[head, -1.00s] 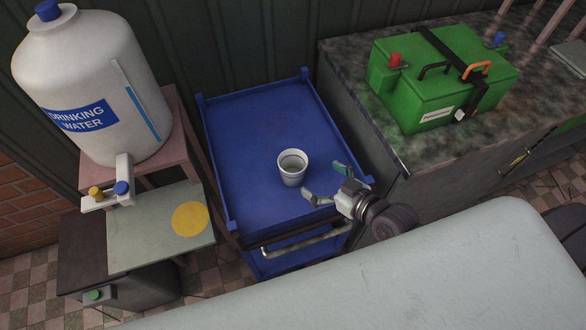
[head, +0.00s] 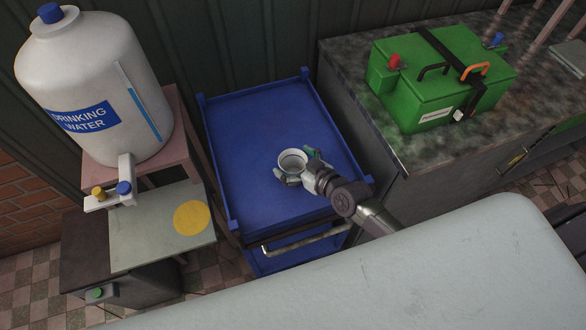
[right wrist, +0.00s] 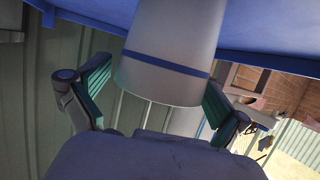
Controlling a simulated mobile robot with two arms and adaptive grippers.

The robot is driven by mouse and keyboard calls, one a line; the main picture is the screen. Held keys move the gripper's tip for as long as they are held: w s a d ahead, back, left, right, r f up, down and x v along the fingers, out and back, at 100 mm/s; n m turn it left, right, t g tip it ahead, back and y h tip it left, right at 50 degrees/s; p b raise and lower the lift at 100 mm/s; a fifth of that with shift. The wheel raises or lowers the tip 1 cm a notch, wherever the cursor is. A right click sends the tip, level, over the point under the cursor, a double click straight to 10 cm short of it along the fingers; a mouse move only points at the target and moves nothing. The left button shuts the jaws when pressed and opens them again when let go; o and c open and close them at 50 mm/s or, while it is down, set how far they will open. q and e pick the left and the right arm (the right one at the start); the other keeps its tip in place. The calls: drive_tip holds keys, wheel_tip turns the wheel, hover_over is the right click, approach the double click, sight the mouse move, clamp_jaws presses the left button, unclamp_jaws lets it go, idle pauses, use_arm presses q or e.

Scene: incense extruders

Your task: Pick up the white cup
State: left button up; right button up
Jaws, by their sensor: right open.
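The white cup (head: 292,161) stands upright on the blue cart (head: 258,120) in the head view, its open top facing up. My right gripper (head: 297,168) is at the cup, with its fingers spread on either side of it. In the right wrist view the cup (right wrist: 172,55), with a blue band, sits between the two green-padded fingers of the gripper (right wrist: 155,98). The jaws are open, with a gap visible on the left side of the cup; contact on the right side is unclear. The gripper partly hides the cup's lower body in the head view. My left gripper is out of view.
A drinking water jug (head: 95,95) with taps stands on a stand at left, above a shelf with a yellow disc (head: 192,217). A green box (head: 440,80) sits on the dark counter (head: 350,70) at right. The cart has raised edges and free space around the cup.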

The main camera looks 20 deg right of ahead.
drive_tip(key=shift+c, duration=0.3)
drive_tip(key=c, duration=1.1)
drive_tip(key=shift+c, duration=0.2)
